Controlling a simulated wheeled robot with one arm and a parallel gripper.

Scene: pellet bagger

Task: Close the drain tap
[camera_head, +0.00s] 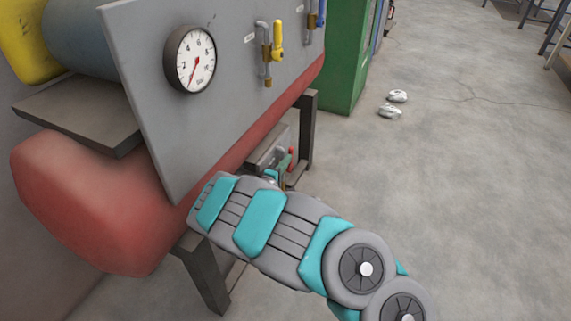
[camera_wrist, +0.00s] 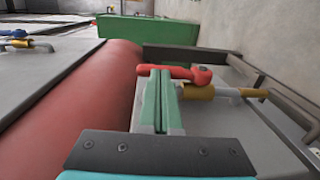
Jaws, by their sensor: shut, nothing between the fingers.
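The drain tap has a red lever (camera_wrist: 172,71) and a brass body (camera_wrist: 200,92) on a grey pipe. In the wrist view the lever points left from its pivot, about parallel to the brass pipe. My gripper (camera_wrist: 162,76) has green fingers that are shut and empty. The fingertips are at the lever, overlapping its near edge; I cannot tell whether they touch. In the head view the red lever (camera_head: 292,152) shows small beyond my arm, under the machine, with the green fingers of my gripper (camera_head: 284,164) beside it. My arm hides part of the tap there.
A red tank (camera_head: 95,200) and grey panel stand left of my arm, with a gauge (camera_head: 190,58), a yellow-handled valve (camera_head: 278,40) and a blue-handled valve (camera_head: 320,14). Dark legs (camera_head: 308,130) frame the tap. Open floor lies right, with two pale items (camera_head: 391,105).

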